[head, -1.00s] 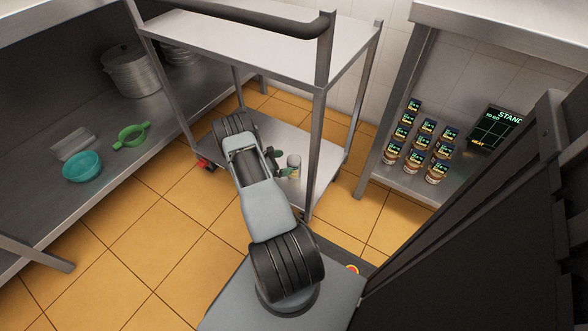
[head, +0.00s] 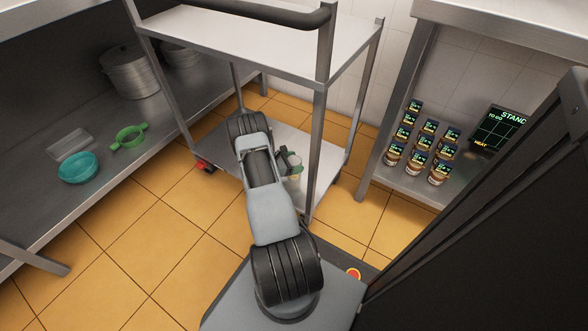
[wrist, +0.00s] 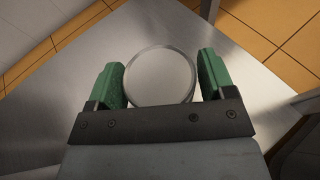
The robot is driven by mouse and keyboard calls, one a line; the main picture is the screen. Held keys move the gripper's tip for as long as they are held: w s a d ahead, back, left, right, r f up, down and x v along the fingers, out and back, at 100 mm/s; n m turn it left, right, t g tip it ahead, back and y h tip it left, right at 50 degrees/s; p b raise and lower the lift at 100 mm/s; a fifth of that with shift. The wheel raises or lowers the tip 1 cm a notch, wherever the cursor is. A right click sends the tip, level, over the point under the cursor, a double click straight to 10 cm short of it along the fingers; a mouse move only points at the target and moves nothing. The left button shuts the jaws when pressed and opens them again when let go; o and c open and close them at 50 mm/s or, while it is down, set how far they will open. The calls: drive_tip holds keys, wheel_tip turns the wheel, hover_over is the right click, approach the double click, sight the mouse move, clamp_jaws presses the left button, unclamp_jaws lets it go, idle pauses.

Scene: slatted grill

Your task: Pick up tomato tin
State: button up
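A round tin shows from above in the wrist view, its pale flat lid (wrist: 160,78) between the two green fingers of my gripper (wrist: 161,62). In the head view the tin (head: 295,172) stands upright on the lower shelf of the metal cart, partly hidden by my gripper (head: 289,159). Its label cannot be read.
The cart's lower shelf (head: 216,146) is otherwise mostly bare. Its upright post (head: 316,150) stands close to the right of the tin, and its top shelf (head: 240,50) is above. Several small labelled jars (head: 417,167) stand on a right-hand shelf.

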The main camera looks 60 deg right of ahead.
drive_tip(key=c, duration=0.9)
drive_tip(key=shift+r, duration=0.1)
drive_tip(key=shift+r+p, duration=0.4)
drive_tip(key=shift+r, duration=0.1)
wheel_tip(320, 180, up, 2)
drive_tip(key=shift+r+p, duration=0.25)
drive_tip(key=shift+p, duration=0.65)
drive_tip(key=shift+s+a+r+p, duration=0.4)
drive_tip(key=shift+a+r+p, duration=0.95)
drive_tip(key=shift+a, duration=0.95)
drive_tip(key=shift+s+a+r+p, duration=0.4)
drive_tip(key=shift+a+r+p, duration=0.45)
drive_tip(key=shift+a+r, duration=1.2)
drive_tip(key=shift+s+a+r+p, duration=0.4)
drive_tip(key=shift+a+r+p, duration=0.8)
drive_tip(key=shift+a, duration=1.35)
drive_tip(key=shift+r, duration=0.2)
